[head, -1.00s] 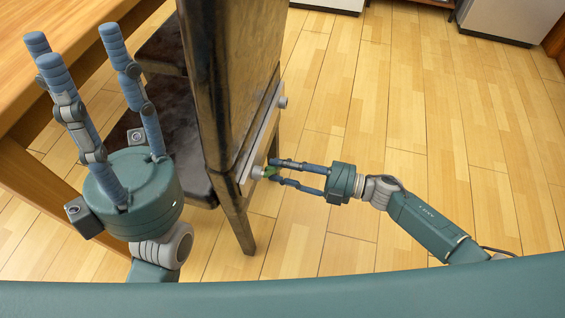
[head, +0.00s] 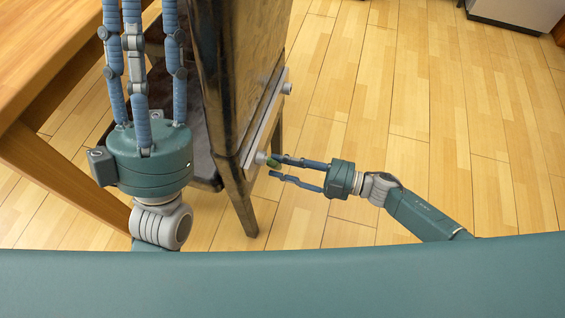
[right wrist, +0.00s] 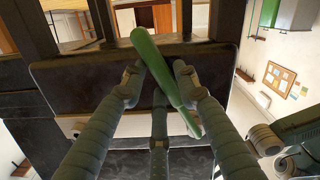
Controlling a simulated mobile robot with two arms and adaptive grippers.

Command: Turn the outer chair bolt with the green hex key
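A dark wooden chair (head: 229,95) carries a grey metal strip (head: 266,118) on its side. One bolt (head: 261,157) is at the strip's near end and another bolt (head: 287,88) at its far end. The green hex key (head: 273,163) is at the near bolt, partly hidden by a finger. In the right wrist view the green hex key (right wrist: 165,75) lies slanted between the fingers. My right gripper (head: 274,166) is around it, with its fingers apart and gaps beside the key. My left gripper (head: 138,40) is open and empty left of the chair, fingertips cut off.
A wooden table (head: 60,75) stands at the left, close to my left gripper. The plank floor (head: 400,110) right of the chair is clear. A pale cabinet (head: 515,12) stands at the far right.

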